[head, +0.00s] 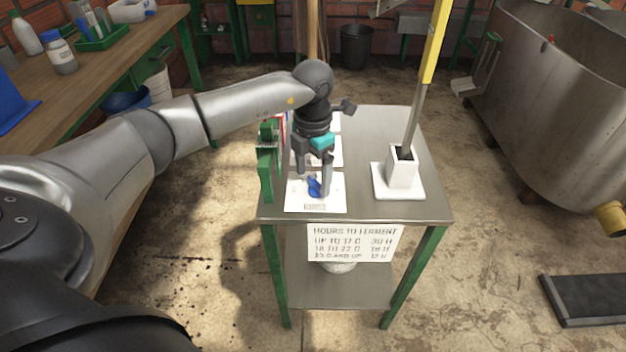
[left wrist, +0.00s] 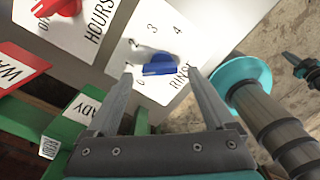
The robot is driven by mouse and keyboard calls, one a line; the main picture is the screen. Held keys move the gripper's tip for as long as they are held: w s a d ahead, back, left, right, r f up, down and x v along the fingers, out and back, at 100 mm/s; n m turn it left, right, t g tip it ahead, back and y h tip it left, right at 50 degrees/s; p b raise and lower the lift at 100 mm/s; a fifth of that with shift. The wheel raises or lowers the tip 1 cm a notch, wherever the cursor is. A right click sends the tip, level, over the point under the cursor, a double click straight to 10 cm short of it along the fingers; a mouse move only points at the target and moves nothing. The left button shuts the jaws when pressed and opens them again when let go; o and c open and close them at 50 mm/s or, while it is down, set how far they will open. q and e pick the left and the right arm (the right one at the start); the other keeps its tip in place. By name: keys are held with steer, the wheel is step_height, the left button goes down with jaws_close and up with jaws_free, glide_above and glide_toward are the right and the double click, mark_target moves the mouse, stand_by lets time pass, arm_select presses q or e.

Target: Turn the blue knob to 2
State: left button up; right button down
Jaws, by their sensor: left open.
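The blue knob (head: 314,187) is on a white dial card at the near left of the metal table. In the left wrist view the blue knob (left wrist: 160,65) shows on its dial, with 2, 3 and 4 along one side and a RINSE label. I cannot tell for certain which number it points to. My left gripper (head: 313,186) points down over the dial. In the left wrist view my left gripper (left wrist: 160,75) is open, with one finger on each side of the knob and a visible gap to each. I cannot tell whether the fingertips reach its depth.
A red knob (left wrist: 55,9) is on the neighbouring HOURS card. A green upright part (head: 266,170) stands at the table's left edge. A white square base (head: 398,182) with a yellow-handled tool stands on the right. A large metal tank (head: 550,100) is farther right.

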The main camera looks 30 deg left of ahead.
arm_select(q)
steer(key=shift+f, duration=0.55)
steer(key=shift+c, duration=0.2)
steer(key=c, duration=1.3)
